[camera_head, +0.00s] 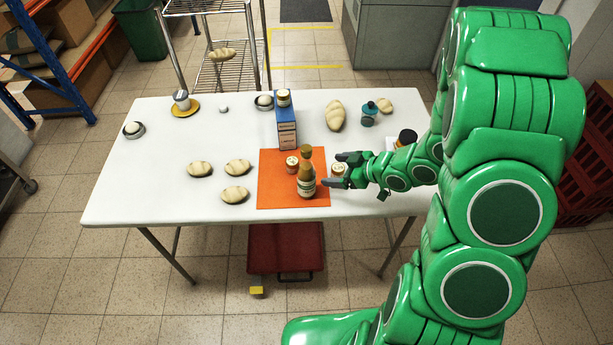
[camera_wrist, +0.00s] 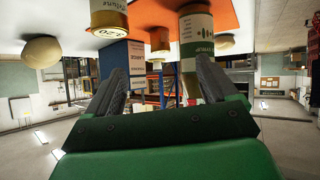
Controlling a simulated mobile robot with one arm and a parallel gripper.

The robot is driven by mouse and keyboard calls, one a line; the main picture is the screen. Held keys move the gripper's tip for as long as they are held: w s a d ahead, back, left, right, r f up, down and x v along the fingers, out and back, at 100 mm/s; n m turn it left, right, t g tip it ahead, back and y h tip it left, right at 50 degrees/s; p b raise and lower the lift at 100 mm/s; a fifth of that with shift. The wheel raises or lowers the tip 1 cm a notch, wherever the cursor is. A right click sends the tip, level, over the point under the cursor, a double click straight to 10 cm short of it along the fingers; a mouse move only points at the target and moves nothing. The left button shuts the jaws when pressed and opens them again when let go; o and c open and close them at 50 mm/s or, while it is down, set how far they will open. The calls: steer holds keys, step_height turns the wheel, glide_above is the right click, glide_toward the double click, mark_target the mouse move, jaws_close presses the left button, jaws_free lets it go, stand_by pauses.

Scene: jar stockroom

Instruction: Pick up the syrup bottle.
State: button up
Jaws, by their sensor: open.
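My gripper (camera_head: 335,170) is open, low over the table just right of the bottle, fingers pointing left. The nearer fingertip is close to the bottle; I cannot tell if they touch. In the wrist view, which is upside down, the bottle (camera_wrist: 197,45) shows beyond the right finger of my gripper (camera_wrist: 158,78). Nothing is held.
One small jar (camera_head: 292,163) stands behind the bottle, and another gold-lidded jar (camera_head: 339,169) is beside my fingers. A blue box (camera_head: 286,128) stands at the mat's back edge. Several bread rolls (camera_head: 236,194) lie left. The white table's (camera_head: 130,190) front left is clear.

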mark_target(301, 174)
steer(key=shift+s+a+f+y, duration=0.1)
steer(key=shift+s+a+y, duration=0.25)
steer(key=shift+a, duration=0.6)
steer(key=shift+s+a+f+y, duration=0.15)
steer(key=shift+a+y, duration=0.45)
steer(key=shift+a, duration=0.3)
steer(key=shift+s+a+y, duration=0.25)
steer(key=shift+a+y, duration=0.2)
steer(key=shift+a, duration=0.5)
steer(key=shift+a+r+x, duration=0.1)
steer(key=shift+r+x, duration=0.05)
steer(key=shift+x, duration=0.7)
steer(key=shift+a+r+x, duration=0.1)
steer(key=shift+x, duration=1.55)
steer(key=shift+s, duration=0.15)
steer(key=c, duration=1.5)
steer(key=shift+r, duration=4.95)
